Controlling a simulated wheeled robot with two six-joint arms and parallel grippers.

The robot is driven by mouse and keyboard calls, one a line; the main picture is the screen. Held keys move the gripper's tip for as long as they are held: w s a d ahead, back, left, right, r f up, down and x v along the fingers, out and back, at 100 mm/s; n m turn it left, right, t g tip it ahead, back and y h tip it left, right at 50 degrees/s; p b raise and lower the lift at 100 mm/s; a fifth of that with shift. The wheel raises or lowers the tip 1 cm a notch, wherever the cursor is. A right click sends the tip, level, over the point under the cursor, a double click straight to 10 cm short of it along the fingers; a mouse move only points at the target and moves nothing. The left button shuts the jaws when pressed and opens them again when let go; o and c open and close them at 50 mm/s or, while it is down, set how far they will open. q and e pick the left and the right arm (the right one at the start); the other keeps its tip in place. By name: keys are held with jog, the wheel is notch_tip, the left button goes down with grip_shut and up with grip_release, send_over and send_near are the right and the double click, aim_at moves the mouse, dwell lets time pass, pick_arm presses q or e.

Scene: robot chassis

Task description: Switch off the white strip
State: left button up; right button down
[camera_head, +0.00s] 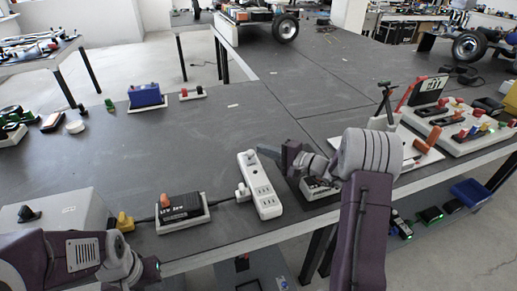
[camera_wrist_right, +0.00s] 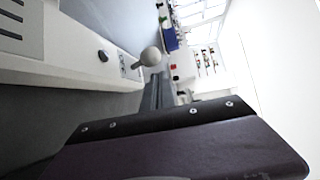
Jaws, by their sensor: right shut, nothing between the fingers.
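The white strip (camera_head: 264,190) lies on the dark table near its front edge in the head view, with several sockets on its top face. A white plug-like knob (camera_head: 243,191) sits at its left side. In the right wrist view the strip (camera_wrist_right: 60,72) runs along the left, with a dark switch-like spot (camera_wrist_right: 103,56) on it. My right gripper (camera_head: 266,152) is shut and empty, its tip beside the far end of the strip; whether it touches cannot be told. Its fingers show in the wrist view (camera_wrist_right: 157,88). My left arm shows at bottom left, its fingertips out of view.
A black device (camera_head: 180,208) in a white tray and a yellow item (camera_head: 125,222) stand left of the strip. A blue box (camera_head: 146,95) is at the back left. A white board of switches (camera_head: 455,135) is at the right. The table behind the strip is clear.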

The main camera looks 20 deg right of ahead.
jog(key=v, duration=0.5)
jog(key=shift+a, duration=0.1)
